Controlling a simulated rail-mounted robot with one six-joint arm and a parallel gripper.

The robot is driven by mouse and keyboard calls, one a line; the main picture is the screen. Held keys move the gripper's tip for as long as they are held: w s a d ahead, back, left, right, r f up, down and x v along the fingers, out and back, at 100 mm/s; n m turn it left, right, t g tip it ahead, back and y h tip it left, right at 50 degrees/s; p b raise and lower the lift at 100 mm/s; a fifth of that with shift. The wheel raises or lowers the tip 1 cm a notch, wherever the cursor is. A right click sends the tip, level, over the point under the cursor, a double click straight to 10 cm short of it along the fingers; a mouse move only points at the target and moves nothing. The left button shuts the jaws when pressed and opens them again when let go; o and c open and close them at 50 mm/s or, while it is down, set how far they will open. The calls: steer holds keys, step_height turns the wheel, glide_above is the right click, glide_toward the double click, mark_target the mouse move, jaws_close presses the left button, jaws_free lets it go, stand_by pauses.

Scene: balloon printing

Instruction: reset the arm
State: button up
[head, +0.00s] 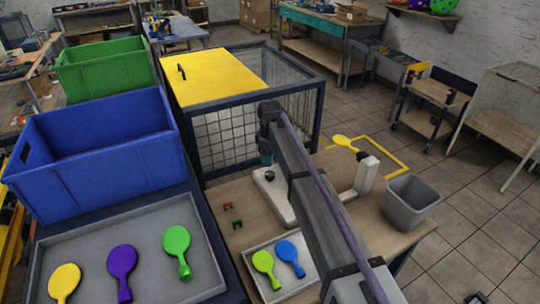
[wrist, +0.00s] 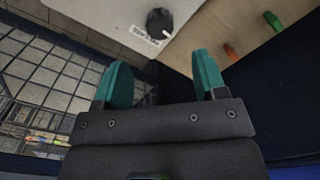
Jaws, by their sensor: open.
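My gripper (head: 266,158) is at the far end of my arm, near the corner of the wire cage and the back edge of the wooden table. In the wrist view its two teal fingers (wrist: 161,72) stand apart with nothing between them. The white printing machine (head: 275,195) with a black knob (head: 270,176) sits on the table, partly hidden by my arm. The knob also shows in the wrist view (wrist: 159,21), beyond the fingers. A yellow balloon (head: 343,141) is at the machine's right-hand end.
A small tray (head: 257,285) holds lime and blue balloons; a larger grey tray (head: 90,240) holds yellow, purple and green ones. Red and green clips (head: 232,214) lie on the table. A grey bin (head: 408,204), blue crate (head: 105,150), green crate (head: 105,68) and yellow-topped cage (head: 225,75) stand around.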

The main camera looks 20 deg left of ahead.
steer(key=shift+r, duration=0.85)
steer(key=s+d+m, duration=0.6)
steer(key=s+d, duration=0.2)
steer(key=d, duration=0.6)
steer(key=s+d+m, duration=0.6)
steer(key=s+d, duration=0.3)
steer(key=d, duration=0.6)
steer(key=s+d+m, duration=0.6)
steer(key=s+d, duration=0.3)
steer(key=d, duration=0.6)
